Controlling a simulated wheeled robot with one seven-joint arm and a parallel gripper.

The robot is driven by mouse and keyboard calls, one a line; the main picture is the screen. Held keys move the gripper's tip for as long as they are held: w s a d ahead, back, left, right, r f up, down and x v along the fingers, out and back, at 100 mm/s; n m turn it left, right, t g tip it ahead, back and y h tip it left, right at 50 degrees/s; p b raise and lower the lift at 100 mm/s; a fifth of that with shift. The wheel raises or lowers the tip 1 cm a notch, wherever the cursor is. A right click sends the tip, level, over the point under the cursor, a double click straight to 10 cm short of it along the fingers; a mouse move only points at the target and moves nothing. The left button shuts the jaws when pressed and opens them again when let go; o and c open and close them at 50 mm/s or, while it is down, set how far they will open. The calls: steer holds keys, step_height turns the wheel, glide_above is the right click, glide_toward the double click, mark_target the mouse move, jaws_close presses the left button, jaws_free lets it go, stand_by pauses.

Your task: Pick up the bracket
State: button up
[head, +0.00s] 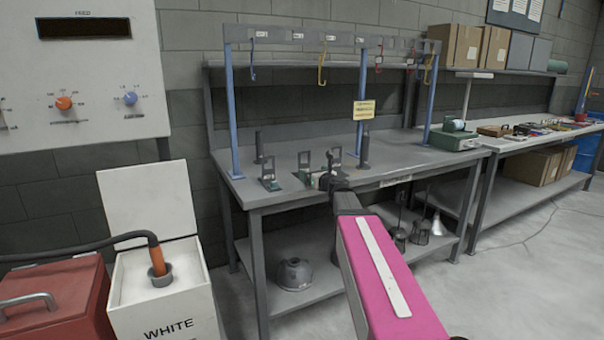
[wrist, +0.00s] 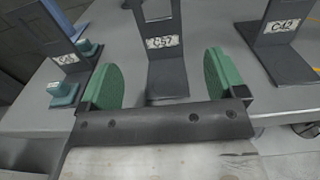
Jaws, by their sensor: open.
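Several dark grey upright brackets with window cut-outs stand on the grey workbench (head: 375,165); one bracket (head: 269,172) shows at the left in the head view. In the wrist view, a bracket labelled C57 (wrist: 166,76) stands between the green pads of my gripper (wrist: 162,82). The pads are apart, with visible gaps on both sides of it. In the head view, my gripper (head: 322,180) is at the bench's front edge, partly hidden by my arm. Another bracket (wrist: 52,28) stands left, and one labelled C42 (wrist: 280,40) stands right.
Teal blocks (wrist: 63,94) sit by the left bracket. A blue-posted rail (head: 300,35) with coloured hooks spans above the bench. Dark cylinders (head: 365,150) stand behind the brackets. A metal dome (head: 294,274) lies on the lower shelf.

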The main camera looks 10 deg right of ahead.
mark_target(305, 166)
steer(key=x, duration=1)
steer(key=shift+w+a, duration=0.1)
steer(key=shift+w, duration=0.3)
steer(key=shift+s, duration=0.1)
steer(key=c, duration=1.3)
